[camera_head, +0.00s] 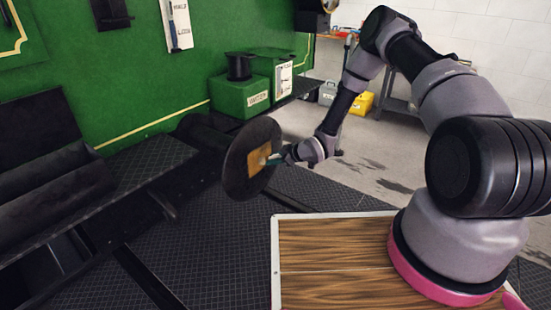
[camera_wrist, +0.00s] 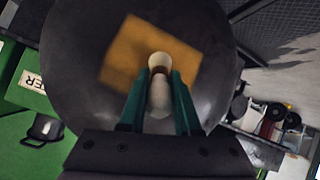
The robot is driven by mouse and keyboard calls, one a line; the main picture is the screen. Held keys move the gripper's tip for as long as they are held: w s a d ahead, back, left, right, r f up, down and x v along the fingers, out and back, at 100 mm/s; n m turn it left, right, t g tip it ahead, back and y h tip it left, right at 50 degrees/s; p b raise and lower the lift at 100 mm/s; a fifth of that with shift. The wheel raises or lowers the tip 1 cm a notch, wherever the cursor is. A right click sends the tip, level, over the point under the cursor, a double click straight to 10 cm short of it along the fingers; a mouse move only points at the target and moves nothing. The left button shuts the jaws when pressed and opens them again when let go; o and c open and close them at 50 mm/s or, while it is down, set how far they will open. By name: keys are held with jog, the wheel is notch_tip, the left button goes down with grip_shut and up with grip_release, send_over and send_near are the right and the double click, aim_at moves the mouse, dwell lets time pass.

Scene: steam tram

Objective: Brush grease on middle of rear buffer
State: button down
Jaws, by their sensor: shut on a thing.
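The rear buffer (camera_head: 237,172) is a dark round disc standing on edge left of centre. It fills much of the wrist view (camera_wrist: 75,65). A square orange-yellow patch (camera_head: 258,161) covers the middle of its face and also shows in the wrist view (camera_wrist: 125,48). My gripper (camera_head: 275,160) is right in front of the disc. In the wrist view its teal fingers (camera_wrist: 162,78) are shut on a pale, rounded brush (camera_wrist: 160,98). The brush's light tip lies over the patch in the picture; whether it touches is unclear. The brush's far end is hidden.
The green tram wall (camera_head: 150,80) is behind and left. A dark step (camera_head: 140,165) juts out at left. A wood-topped platform (camera_head: 330,260) lies in front. A yellow case (camera_head: 361,103) stands at the back.

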jog(key=shift+s+a+r, duration=0.85)
jog(key=shift+s+a, duration=1.4)
jog(key=shift+s, duration=0.55)
jog(key=shift+w+d+r, duration=0.95)
jog(key=shift+w+d, duration=3.8)
jog(key=shift+w, duration=1.2)
jog(key=s+a, duration=0.9)
jog(key=s, duration=0.3)
jog(key=shift+a, duration=0.25)
jog(key=shift+d, duration=0.1)
jog(key=shift+s+d, duration=0.95)
jog(key=shift+d, duration=0.2)
jog(key=shift+s+d, duration=0.9)
jog(key=shift+d, duration=0.25)
